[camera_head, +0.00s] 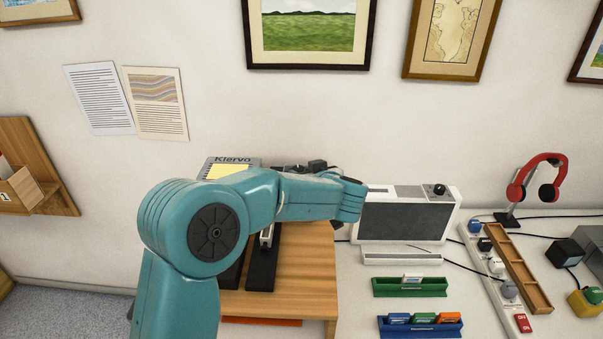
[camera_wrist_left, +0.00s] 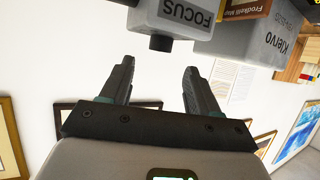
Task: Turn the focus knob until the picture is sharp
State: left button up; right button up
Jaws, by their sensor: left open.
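In the left wrist view, a grey housing marked FOCUS (camera_wrist_left: 185,12) is at the top, with a short dark knob (camera_wrist_left: 160,43) jutting from it toward my left gripper (camera_wrist_left: 157,80). My left gripper is open, its two dark fingers apart and nothing between them. The knob is just beyond the fingertips, between their lines, apart from them. In the head view, the grey Kiervo device (camera_head: 232,161) is partly hidden behind my teal left arm; the knob and fingertips cannot be made out there. A white-framed screen (camera_head: 405,223) to the right looks plain dark grey.
A wooden table (camera_head: 300,280) carries dark rails (camera_head: 263,265). To the right are a green tray (camera_head: 410,290), a blue tray (camera_head: 420,330), a power strip (camera_head: 510,315) and red headphones (camera_head: 537,180) on a stand. Framed prints (camera_head: 308,37) hang on the wall.

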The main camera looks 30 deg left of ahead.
pick_arm(q)
jog(key=v, duration=1)
jog(key=shift+b, duration=0.4)
